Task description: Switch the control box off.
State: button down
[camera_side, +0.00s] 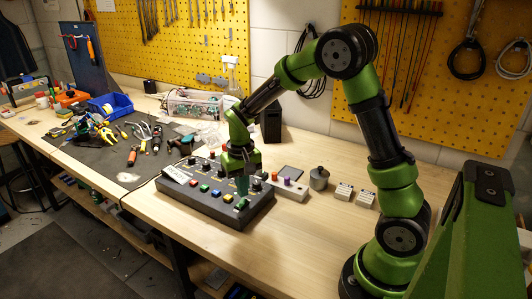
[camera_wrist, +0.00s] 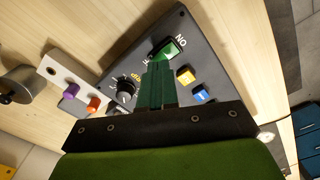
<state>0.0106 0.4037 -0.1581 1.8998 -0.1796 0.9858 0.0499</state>
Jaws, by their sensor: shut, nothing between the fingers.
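The dark grey control box (camera_side: 205,208) lies on the wooden bench, with coloured buttons and black knobs on its sloped top. The wrist view shows the box (camera_wrist: 214,62) close up, with a lit-looking green rocker switch (camera_wrist: 168,48) beside the letters "ON". In the side view the green switch (camera_side: 241,204) is near the box's right front corner. My gripper (camera_side: 242,192) is over that end of the box, pointing down. In the wrist view its green fingers (camera_wrist: 157,68) are shut and empty, with tips at the switch's near edge. Whether they touch it I cannot tell.
A white strip with purple and orange knobs (camera_side: 291,190) lies right behind the box. A grey metal weight (camera_side: 319,178) and two white blocks (camera_side: 344,192) stand farther right. Hand tools (camera_side: 132,155) cover the mat on the left. The bench front right of the box is clear.

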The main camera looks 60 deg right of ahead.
aim_at(243, 200)
jog(key=shift+f, duration=1)
dwell(0.3)
jog(key=shift+r, duration=3.55)
jog(key=shift+f, duration=0.1)
jog(key=s+a+r+n+t+y, duration=0.1)
jog(key=s+a+r+t, duration=0.2)
jog(key=s+r, duration=0.3)
jog(key=s+a+r+n+t+y, duration=0.1)
jog(key=s+a+r+t, duration=0.3)
jog(key=s, duration=0.5)
notch_tip(243, 200, up, 2)
jog(key=shift+s+a+r, duration=0.1)
jog(key=shift+s+a, duration=0.25)
jog(key=shift+a, duration=0.6)
